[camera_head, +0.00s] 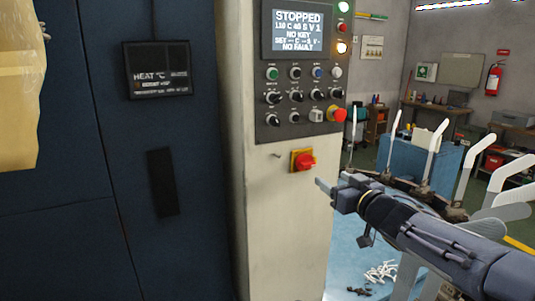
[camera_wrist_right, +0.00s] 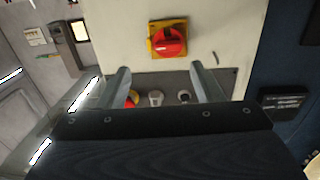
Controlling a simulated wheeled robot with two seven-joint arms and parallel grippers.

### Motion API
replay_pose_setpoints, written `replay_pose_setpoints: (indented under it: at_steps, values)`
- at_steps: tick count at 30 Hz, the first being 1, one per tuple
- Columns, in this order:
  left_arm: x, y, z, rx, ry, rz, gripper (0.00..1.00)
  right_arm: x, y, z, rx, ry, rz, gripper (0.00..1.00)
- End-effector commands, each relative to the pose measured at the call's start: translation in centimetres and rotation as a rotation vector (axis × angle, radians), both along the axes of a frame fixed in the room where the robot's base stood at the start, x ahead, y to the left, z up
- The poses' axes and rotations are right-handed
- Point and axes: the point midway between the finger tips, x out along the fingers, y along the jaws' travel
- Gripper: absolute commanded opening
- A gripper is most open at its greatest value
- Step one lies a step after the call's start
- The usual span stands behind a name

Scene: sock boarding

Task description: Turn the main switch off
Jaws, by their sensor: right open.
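The main switch (camera_head: 303,161) is a red rotary handle on a yellow plate, on the cream cabinet face below the control panel. In the right wrist view the main switch (camera_wrist_right: 168,40) is just beyond the fingertips, its handle looking roughly crosswise. My right gripper (camera_head: 322,186) is in front of the cabinet, a little below and right of the switch. In the wrist view my right gripper (camera_wrist_right: 160,76) has its two fingers wide apart with nothing held between them. It looks apart from the switch. My left gripper is not in view.
The control panel (camera_head: 301,128) carries several knobs and a red emergency stop (camera_head: 339,114). Its screen (camera_head: 299,31) reads STOPPED, NO KEY, NO FAULT. A dark blue cabinet with a heat display (camera_head: 158,70) stands left. Pale sock boards (camera_head: 437,140) stand right, behind my arm.

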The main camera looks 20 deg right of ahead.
Motion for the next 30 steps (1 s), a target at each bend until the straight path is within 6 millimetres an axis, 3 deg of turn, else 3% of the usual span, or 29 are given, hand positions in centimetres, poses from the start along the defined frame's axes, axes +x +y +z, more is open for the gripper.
replay_pose_setpoints:
  at_steps: [5,18,29,30]
  values:
    - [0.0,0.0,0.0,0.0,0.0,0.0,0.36,1.3,0.0,0.3,0.0,-0.023,0.043,0.6]
    - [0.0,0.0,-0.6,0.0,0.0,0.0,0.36,7.5,0.6,0.3,0.0,-0.023,0.041,0.6]
    - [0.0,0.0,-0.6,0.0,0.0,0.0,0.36,8.2,0.6,0.4,-0.002,-0.021,0.038,0.6]
    - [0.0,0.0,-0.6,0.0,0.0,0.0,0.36,8.2,0.6,0.4,-0.002,-0.021,0.038,0.56]
